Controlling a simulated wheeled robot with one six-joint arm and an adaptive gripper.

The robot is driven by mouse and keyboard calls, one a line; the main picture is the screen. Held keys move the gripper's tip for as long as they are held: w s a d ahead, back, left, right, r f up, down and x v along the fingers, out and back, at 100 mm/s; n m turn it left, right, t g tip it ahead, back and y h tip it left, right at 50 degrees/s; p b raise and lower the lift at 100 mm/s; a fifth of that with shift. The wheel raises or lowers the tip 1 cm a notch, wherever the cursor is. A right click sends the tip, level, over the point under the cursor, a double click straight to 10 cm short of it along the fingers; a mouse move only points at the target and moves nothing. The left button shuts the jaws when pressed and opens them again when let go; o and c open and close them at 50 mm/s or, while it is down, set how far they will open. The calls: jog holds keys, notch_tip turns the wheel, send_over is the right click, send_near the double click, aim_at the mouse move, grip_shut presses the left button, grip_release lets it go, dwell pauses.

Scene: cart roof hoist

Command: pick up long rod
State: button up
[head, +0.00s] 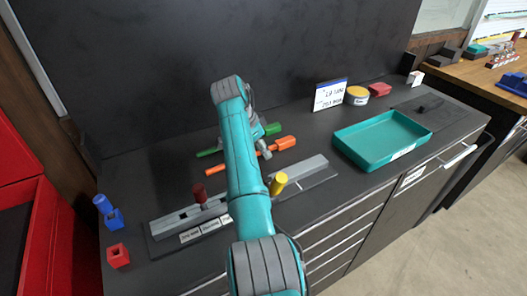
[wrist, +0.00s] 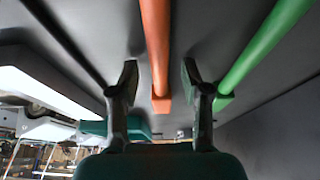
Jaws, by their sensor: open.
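An orange rod (head: 285,143) with a thicker right end lies on the dark bench top, partly hidden by my arm. A similar green rod (head: 271,129) lies just behind it. I cannot tell which one is the long rod. My gripper (head: 264,149) is mostly hidden by my arm in the head view, close to the rods. In the wrist view my gripper (wrist: 159,72) is open, one finger on each side of the orange rod (wrist: 156,40), with gaps on both sides. The green rod (wrist: 262,50) runs outside the right finger.
A grey slotted rail (head: 300,170) with a dark red peg (head: 199,194) and a yellow peg (head: 278,183) lies in front. A teal tray (head: 345,151) stands to the right. Blue (head: 115,219) and red (head: 118,256) blocks are at the left. A dark wall rises behind.

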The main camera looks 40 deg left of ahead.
jog(key=shift+f, duration=0.1)
dwell(0.3)
grip_shut()
